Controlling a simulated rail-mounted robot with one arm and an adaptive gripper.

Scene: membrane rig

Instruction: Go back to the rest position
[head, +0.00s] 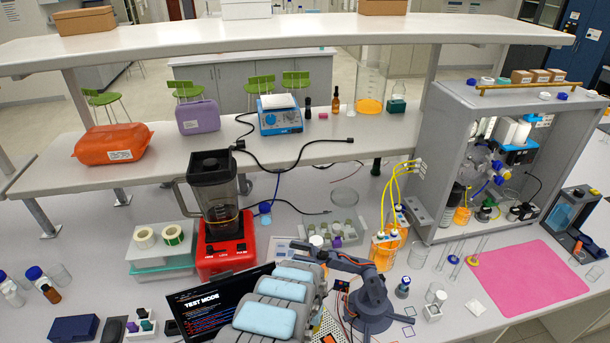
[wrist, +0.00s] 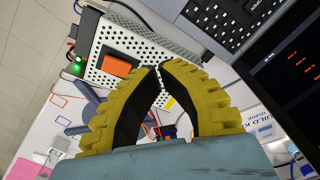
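My gripper (wrist: 157,68) shows in the wrist view with two ribbed yellow fingers and black inner faces. The fingertips are almost together, with a thin gap at the tips and nothing seen held between them. The fingers hang over the bench near a white perforated box (wrist: 130,44) with an orange square on it. In the head view, my arm with light blue pads (head: 265,318) reaches in at the bottom centre; my fingers cannot be made out there.
A small dark blue-grey desktop arm (head: 368,300) stands just right of my arm. A laptop screen (head: 205,302) and a red-based blender (head: 222,255) are to the left. A pink mat (head: 525,278) lies at the right. A raised shelf (head: 300,33) spans the back.

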